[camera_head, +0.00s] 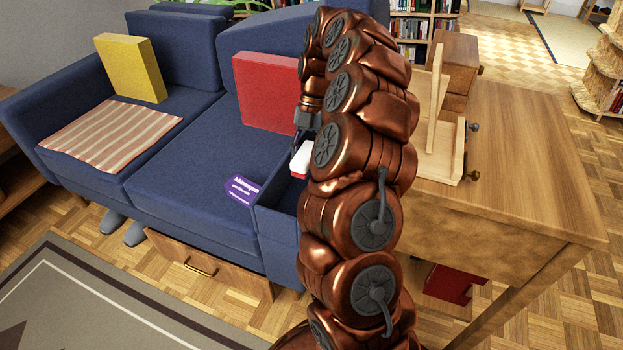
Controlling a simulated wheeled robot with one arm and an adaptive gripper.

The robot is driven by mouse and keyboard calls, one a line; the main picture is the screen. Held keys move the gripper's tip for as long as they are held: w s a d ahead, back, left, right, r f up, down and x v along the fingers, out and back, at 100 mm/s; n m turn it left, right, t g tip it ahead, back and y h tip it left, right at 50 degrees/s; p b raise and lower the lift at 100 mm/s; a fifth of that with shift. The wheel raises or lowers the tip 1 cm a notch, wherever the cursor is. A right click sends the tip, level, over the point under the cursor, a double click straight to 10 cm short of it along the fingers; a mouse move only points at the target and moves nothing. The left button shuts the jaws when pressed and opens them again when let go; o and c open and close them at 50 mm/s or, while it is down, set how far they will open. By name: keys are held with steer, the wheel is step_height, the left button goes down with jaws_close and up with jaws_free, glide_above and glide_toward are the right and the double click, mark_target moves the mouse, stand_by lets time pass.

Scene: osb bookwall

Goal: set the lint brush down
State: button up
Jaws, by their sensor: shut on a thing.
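My arm comes up from the bottom middle and bends over, hiding much of the view behind it. My gripper (304,136) points down at the left of the arm, over the right end of the blue sofa. It is shut on a small white and red thing, which looks like the lint brush (301,158). Only part of the brush shows; my arm hides its right side. A dark blue open box-like part (282,222) lies below it at the sofa's right end. I cannot tell whether the brush touches anything beneath it.
The blue sofa (180,183) holds a yellow cushion (130,68), a striped cloth (112,134), a red cushion (265,90) and a purple packet (242,190). A wooden desk (525,165) with a wooden stand (432,125) is at right. The middle seat is mostly clear.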

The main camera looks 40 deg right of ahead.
step_height(320, 180, down, 10)
steer(key=b, duration=0.2)
steer(key=shift+r+b, duration=0.2)
steer(key=shift+b, duration=0.2)
steer(key=o, duration=1)
steer(key=shift+f, duration=0.1)
